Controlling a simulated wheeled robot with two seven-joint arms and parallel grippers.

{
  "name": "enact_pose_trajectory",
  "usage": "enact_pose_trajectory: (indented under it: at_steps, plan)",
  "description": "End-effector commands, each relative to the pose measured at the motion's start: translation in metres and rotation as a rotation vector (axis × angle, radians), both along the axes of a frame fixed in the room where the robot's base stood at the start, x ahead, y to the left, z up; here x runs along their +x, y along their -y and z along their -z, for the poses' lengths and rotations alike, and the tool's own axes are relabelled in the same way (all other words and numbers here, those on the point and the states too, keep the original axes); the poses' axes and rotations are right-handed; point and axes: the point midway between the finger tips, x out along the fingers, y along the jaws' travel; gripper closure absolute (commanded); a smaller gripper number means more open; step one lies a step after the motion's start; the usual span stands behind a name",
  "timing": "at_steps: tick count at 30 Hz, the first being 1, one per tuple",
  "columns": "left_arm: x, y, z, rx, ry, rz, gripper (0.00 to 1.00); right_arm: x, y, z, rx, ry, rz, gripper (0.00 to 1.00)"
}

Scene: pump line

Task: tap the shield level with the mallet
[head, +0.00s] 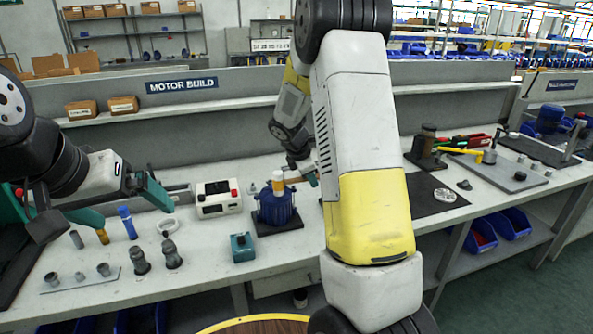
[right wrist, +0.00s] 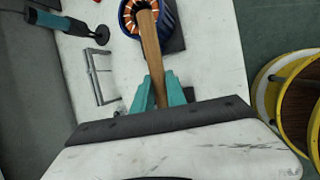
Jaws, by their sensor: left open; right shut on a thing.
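My right gripper (right wrist: 160,95) is shut on the wooden handle of the mallet (right wrist: 152,55). The handle reaches over the blue motor (right wrist: 172,25), whose orange-copper windings show inside its open top. The mallet's head cannot be made out in the right wrist view. In the head view the motor (head: 275,208) stands on a dark pad, with a pale, orange-banded piece above it; my right arm hides much of the area beside it. I cannot clearly identify the shield. My left gripper (head: 122,206) is open and empty above the left part of the bench.
A blue cylinder (head: 127,222) and several grey fittings lie below my left gripper. A dark mat (head: 425,200) lies right of my arm.

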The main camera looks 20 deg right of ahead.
Motion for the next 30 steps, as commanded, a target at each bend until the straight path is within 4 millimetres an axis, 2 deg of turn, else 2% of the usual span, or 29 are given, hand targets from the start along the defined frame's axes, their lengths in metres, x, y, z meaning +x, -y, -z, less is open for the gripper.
enact_pose_trajectory:
  at_steps: [3, 10, 24, 30]
  plan:
    - [0.000, 0.000, 0.000, 0.000, 0.000, 0.000, 0.00, 0.000, 0.000, 0.018, -0.001, -0.002, -0.001, 1.00]
    - [0.000, 0.000, 0.000, 0.000, 0.000, 0.000, 0.00, 0.000, 0.000, 0.012, 0.000, 0.001, 0.001, 1.00]
    - [0.000, 0.000, 0.000, 0.000, 0.000, 0.000, 0.00, 0.001, 0.000, -0.033, 0.000, 0.003, 0.001, 1.00]
    - [0.000, 0.000, 0.000, 0.000, 0.000, 0.000, 0.00, 0.000, 0.000, -0.045, 0.000, 0.001, 0.000, 1.00]
